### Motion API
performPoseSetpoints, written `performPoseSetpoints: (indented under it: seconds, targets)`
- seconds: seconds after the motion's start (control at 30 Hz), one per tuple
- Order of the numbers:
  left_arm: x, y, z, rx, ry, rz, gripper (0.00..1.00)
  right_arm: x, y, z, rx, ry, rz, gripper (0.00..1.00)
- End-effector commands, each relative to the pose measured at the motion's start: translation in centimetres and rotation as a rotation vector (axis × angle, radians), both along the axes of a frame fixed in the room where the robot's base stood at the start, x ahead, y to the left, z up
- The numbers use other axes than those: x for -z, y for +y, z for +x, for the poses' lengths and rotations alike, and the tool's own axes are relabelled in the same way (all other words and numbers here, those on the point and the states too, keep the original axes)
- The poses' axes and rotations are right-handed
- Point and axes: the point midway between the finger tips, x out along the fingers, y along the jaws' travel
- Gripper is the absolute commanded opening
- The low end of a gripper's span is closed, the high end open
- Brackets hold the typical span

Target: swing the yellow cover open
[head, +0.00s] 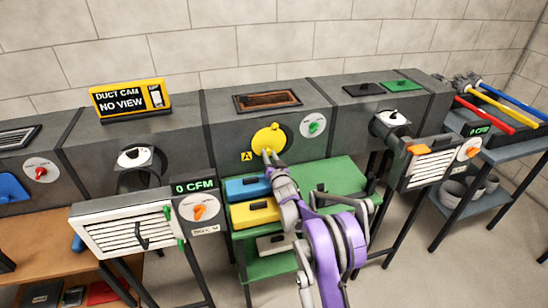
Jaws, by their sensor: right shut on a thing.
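The yellow cover (269,138) is a round disc on the front of the grey duct, beside a small yellow "A" label (247,156). It looks closed against the duct face. My right gripper (269,155) is at the cover's lower edge and is shut on it, probably at a small tab. The fingertips hide the lowest part of the cover, so the exact grip is hard to see. My purple right arm reaches up from the bottom. My left gripper is not in view.
A green-knobbed dial (313,125) sits just right of the cover. A green shelf (335,178) with blue and yellow cases (254,213) stands below. Vent boxes jut out at left (125,230) and right (430,165). A "DUCT CAM" screen (130,98) stands on top.

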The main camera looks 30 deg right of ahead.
Motion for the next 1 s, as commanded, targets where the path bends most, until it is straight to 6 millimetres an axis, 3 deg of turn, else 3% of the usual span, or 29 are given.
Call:
performPoseSetpoints:
  seconds: [0.47, 1.0]
  targets:
    - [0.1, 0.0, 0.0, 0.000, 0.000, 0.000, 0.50, -2.7, 3.9, 0.9, -0.002, -0.105, 0.445, 0.00]
    - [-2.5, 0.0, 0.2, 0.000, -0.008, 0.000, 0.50, -7.7, 6.6, 1.6, -0.001, -0.226, 0.941, 0.00]
